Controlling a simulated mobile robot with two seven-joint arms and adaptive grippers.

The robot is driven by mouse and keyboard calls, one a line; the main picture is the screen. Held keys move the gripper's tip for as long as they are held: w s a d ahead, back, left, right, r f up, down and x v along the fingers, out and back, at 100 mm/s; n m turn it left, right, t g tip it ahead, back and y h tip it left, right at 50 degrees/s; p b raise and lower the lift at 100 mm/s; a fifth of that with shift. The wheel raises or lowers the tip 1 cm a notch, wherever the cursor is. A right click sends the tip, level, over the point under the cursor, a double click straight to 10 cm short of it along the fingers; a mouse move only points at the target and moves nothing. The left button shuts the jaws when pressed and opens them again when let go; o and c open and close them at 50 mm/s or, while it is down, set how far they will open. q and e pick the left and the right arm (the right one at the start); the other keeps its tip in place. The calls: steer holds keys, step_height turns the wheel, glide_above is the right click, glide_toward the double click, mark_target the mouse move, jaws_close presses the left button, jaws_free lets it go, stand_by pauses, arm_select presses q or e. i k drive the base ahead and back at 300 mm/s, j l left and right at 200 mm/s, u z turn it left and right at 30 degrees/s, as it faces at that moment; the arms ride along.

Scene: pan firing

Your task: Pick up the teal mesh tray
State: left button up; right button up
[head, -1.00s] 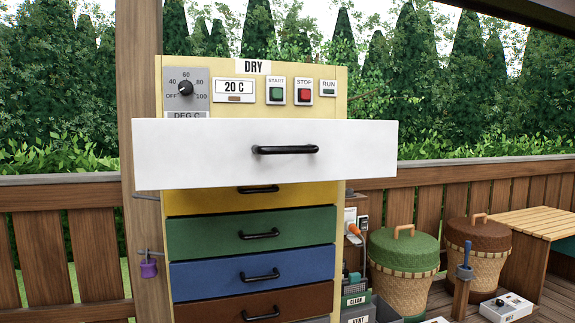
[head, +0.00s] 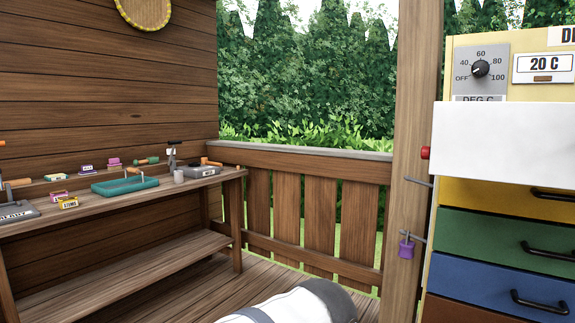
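A teal tray (head: 124,187) lies flat on the wooden workbench at the left of the head view, near the front edge of the top. It is shallow, with a raised rim, and small dark and orange pieces show at its upper right side. The mesh is too small to make out. A white rounded link of my own arm shows at the bottom middle. Neither of my grippers is in view.
The workbench (head: 205,183) also holds a grey device (head: 197,171), a small grey cup (head: 178,176) and several small boxes. A wooden fence (head: 305,215) stands behind. At right, the dryer cabinet's white drawer (head: 505,140) sticks out.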

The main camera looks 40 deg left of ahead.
mark_target(125, 179)
steer(key=u, duration=2.5)
